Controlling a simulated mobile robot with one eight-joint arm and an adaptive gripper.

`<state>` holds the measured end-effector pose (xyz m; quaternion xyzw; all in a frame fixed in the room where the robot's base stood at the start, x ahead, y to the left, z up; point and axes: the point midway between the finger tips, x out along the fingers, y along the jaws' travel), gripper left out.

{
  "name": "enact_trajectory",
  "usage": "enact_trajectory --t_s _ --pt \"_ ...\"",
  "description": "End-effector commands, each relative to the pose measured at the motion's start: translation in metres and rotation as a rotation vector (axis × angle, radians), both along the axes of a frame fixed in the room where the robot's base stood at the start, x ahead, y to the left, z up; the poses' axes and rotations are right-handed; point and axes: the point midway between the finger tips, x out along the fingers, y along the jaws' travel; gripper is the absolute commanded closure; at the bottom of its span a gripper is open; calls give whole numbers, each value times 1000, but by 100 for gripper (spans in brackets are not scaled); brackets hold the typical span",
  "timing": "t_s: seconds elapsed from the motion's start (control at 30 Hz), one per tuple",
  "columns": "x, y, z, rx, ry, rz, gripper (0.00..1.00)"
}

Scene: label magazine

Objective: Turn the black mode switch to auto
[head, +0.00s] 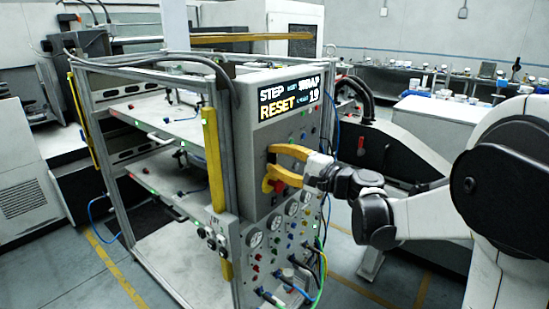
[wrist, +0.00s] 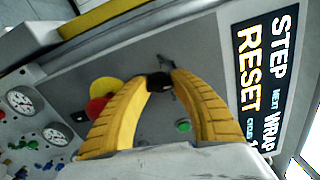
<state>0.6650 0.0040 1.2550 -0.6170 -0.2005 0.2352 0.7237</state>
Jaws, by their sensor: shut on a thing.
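The black mode switch (wrist: 159,82) shows in the wrist view as a small dark knob on the grey panel, between the tips of my two yellow fingers. My gripper (wrist: 163,80) is shut on it, one finger on each side. The fingers partly hide the switch, and its setting and any labels cannot be read. In the head view my gripper (head: 269,165) reaches the front of the control panel (head: 254,205) from the right, below the display; I cannot make out the switch there.
A red emergency button on a yellow base (wrist: 97,98) is close to one finger. A green button (wrist: 183,125) lies between the fingers. The display (head: 290,98) reads STEP and RESET. Gauges (head: 254,239), small buttons and hoses fill the lower panel. A yellow post (head: 213,160) stands left.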

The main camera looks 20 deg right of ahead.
Motion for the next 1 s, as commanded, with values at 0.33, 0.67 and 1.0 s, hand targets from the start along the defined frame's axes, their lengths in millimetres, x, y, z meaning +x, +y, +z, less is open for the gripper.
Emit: enact_trajectory --t_s 0.33,0.67,1.0 --pt "0 0 0 265 193 -1 100" --pt "0 0 0 516 375 -1 100" --pt "0 0 0 722 525 -1 100"
